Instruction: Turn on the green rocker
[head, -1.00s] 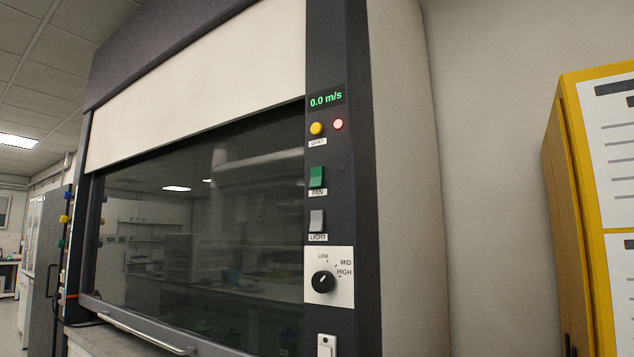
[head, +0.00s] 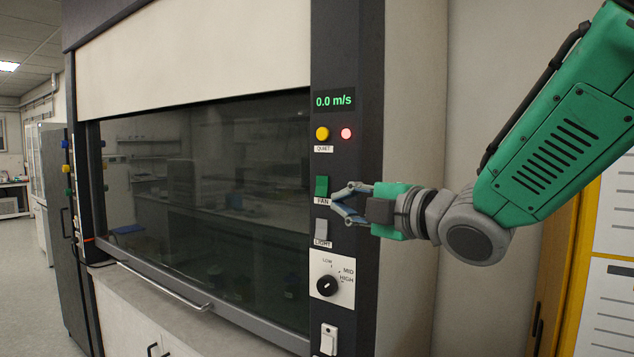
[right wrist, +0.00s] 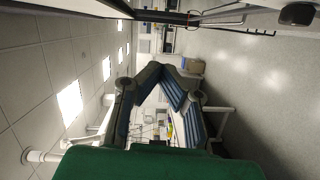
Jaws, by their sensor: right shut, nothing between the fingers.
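The green rocker (head: 321,186) sits on the dark right-hand post of the fume hood, above a label reading FAN. It does not show in the right wrist view. My right gripper (head: 334,199) comes in from the right and is shut and empty. Its fingertips are just right of and slightly below the green rocker; I cannot tell whether they touch the panel. The right wrist view shows its blue-grey fingers (right wrist: 162,66) drawn together. My left gripper is not in view.
Above the rocker are a yellow button (head: 322,133), a lit red lamp (head: 346,133) and a display (head: 335,101) reading 0.0 m/s. Below are a grey LIGHT rocker (head: 321,230), a black knob (head: 327,286) and a white switch (head: 328,338). A yellow cabinet (head: 577,290) stands at right.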

